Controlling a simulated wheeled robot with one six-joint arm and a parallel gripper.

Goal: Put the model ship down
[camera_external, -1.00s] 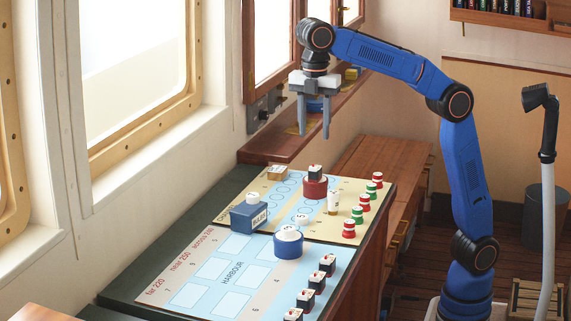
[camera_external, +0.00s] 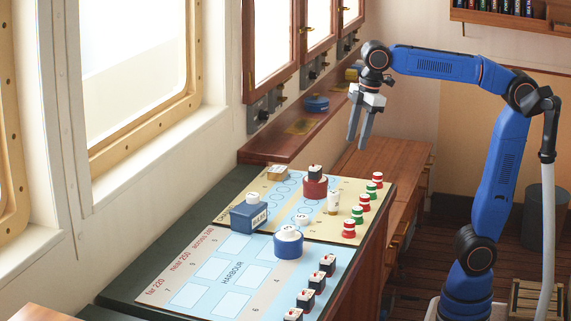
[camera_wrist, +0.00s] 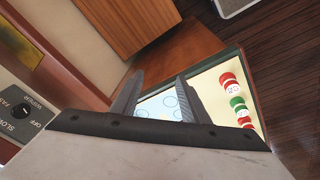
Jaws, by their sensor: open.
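My gripper (camera_external: 359,143) is open and empty, raised in the air behind and above the far right corner of the chart board. Its two fingers also show apart in the wrist view (camera_wrist: 156,98), with nothing between them. Several small black, red and white ship-like blocks (camera_external: 327,265) stand in a row along the board's near right edge. A similar dark block with a white top (camera_external: 315,172) sits on a red round holder (camera_external: 315,188) near the board's far end. I cannot tell which one is the model ship.
A blue round object (camera_external: 316,104) sits on the window ledge, near knobbed control boxes (camera_external: 265,109).

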